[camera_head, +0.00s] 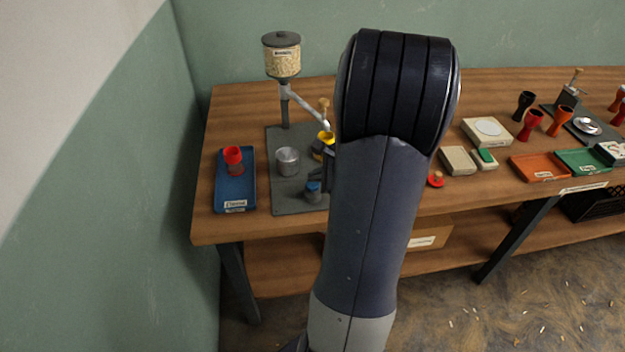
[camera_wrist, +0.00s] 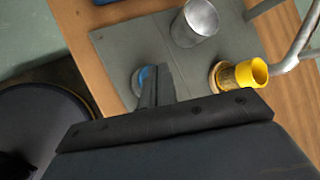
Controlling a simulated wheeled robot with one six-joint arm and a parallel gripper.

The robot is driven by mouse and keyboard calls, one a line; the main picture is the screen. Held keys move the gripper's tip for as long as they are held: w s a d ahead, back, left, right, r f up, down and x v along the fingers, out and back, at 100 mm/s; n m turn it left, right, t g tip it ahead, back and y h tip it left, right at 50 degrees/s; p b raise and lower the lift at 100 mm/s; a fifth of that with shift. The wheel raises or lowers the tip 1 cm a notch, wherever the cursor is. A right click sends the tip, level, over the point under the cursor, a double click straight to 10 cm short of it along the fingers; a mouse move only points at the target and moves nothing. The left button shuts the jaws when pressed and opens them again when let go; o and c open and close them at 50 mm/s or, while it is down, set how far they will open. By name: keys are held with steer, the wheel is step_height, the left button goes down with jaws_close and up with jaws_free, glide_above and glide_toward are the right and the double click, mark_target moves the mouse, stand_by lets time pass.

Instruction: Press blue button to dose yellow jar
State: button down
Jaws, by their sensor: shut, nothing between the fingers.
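The blue button (camera_head: 313,187) is on a grey post at the front of the grey dispenser plate (camera_head: 284,197). In the wrist view the blue button (camera_wrist: 149,77) is partly hidden behind my shut fingers. My gripper (camera_wrist: 156,73) is shut and empty, with its tips at the button; I cannot tell whether they touch it. The yellow jar (camera_wrist: 246,73) lies within the wrist view to the right of the fingers, at the spout's end. In the head view the yellow jar (camera_head: 327,137) is partly hidden by my arm, under the spout.
A hopper of grain (camera_head: 282,62) stands at the back of the plate. A metal cup (camera_head: 288,161) stands left of the jar. A blue tray (camera_head: 235,193) holds a red-topped jar (camera_head: 233,157). Scales, trays and goblet drums fill the table's right. My arm hides the middle.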

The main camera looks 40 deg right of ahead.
mark_target(316, 185)
steer(key=shift+r, duration=0.5)
step_height(316, 185, up, 5)
steer(key=p, duration=0.4)
stand_by(0.9)
